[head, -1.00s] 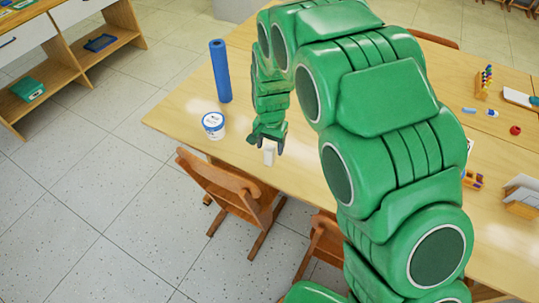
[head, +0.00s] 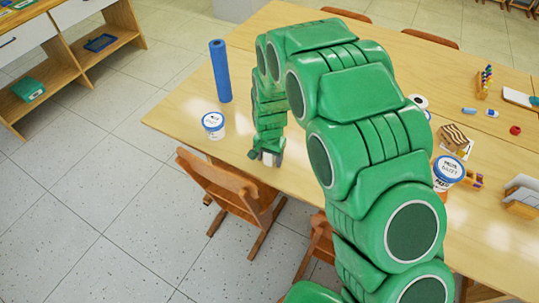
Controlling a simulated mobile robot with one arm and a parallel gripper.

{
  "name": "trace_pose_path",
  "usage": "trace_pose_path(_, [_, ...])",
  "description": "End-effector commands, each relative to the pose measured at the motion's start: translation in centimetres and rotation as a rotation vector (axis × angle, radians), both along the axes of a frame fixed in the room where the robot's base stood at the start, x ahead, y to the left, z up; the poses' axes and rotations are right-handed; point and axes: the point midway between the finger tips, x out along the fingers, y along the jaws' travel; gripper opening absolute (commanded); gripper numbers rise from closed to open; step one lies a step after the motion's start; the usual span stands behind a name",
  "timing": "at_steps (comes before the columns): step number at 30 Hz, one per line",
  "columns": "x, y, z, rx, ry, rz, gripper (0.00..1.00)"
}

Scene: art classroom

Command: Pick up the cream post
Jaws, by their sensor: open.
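The cream post (head: 271,159) is a small pale block on the wooden table near its front edge. My gripper (head: 266,157) is down at the post, with its fingers around or just beside it. The jaws are open. The gripper and arm hide much of the post, so I cannot tell whether a finger touches it.
A white tub with a blue lid (head: 213,125) and a tall blue roll (head: 221,71) stand left of my gripper on the table (head: 170,117). A second tub (head: 447,172) stands to the right. A wooden chair (head: 231,196) is close in front of the table edge.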

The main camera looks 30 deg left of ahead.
Motion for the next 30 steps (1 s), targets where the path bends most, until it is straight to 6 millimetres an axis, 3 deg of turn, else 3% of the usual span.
trace_pose_path(3, [0.0, 0.0, 0.0, 0.000, 0.000, 0.000, 0.62])
trace_pose_path(12, [0.0, 0.0, 0.1, 0.000, -0.001, 0.001, 0.16])
trace_pose_path(15, [0.0, 0.0, 0.1, 0.000, -0.001, 0.001, 0.05])
trace_pose_path(24, [0.0, 0.0, 0.4, 0.001, -0.002, 0.001, 0.05])
trace_pose_path(30, [0.1, 0.1, 2.4, 0.004, -0.006, 0.002, 0.05])
